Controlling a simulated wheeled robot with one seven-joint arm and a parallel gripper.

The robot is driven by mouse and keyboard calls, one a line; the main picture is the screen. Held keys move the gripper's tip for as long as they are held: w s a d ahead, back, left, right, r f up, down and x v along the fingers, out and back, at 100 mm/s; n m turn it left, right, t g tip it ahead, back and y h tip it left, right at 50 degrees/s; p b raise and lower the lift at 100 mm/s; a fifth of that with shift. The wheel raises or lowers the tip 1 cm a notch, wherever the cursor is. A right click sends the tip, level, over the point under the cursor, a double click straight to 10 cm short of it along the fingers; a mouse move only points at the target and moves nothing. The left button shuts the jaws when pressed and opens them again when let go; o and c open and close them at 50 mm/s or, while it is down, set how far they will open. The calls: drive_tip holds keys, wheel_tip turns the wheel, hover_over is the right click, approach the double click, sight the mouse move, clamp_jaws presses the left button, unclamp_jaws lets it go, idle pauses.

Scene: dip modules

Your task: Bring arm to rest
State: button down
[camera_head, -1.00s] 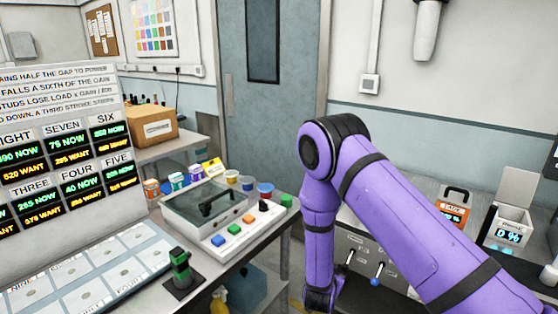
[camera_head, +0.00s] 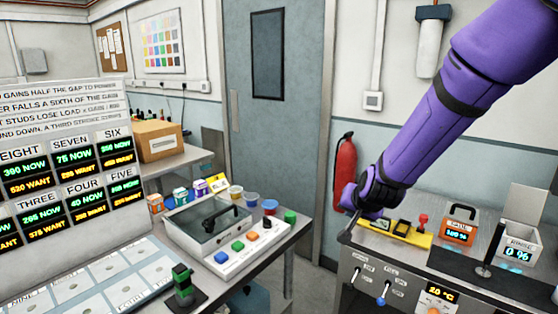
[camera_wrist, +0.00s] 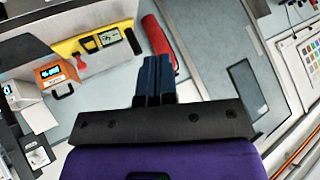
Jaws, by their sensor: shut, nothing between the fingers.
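My purple arm (camera_head: 445,100) reaches down from the top right in the head view. Its wrist end (camera_head: 375,188) hangs in front of the red fire extinguisher, near the left end of the right-hand bench.
The right bench carries a yellow strip with switches (camera_head: 400,230), an orange Gauge-like box (camera_head: 459,226) and a rinse box (camera_head: 520,240). The left bench holds a lidded tray (camera_head: 205,225), coloured buttons and a display board (camera_head: 70,185). A red extinguisher (camera_head: 345,165) hangs by the door (camera_head: 270,130).

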drive_tip(key=s+d+r+n+g, duration=0.15)
drive_tip(key=s+d+r, duration=0.25)
drive_tip(key=s+r, duration=0.55)
drive_tip(key=s+d+r+n+g, duration=0.15)
drive_tip(key=s+d+r, duration=0.25)
drive_tip(key=s+r, duration=0.55)
drive_tip(key=s+d, duration=0.1)
drive_tip(key=s, duration=0.6)
drive_tip(key=s+d+f+n+h, duration=0.1)
drive_tip(key=s+d, duration=0.1)
drive_tip(key=s, duration=0.5)
drive_tip(key=shift+d+f+g, duration=0.25)
drive_tip(key=shift+g, duration=0.05)
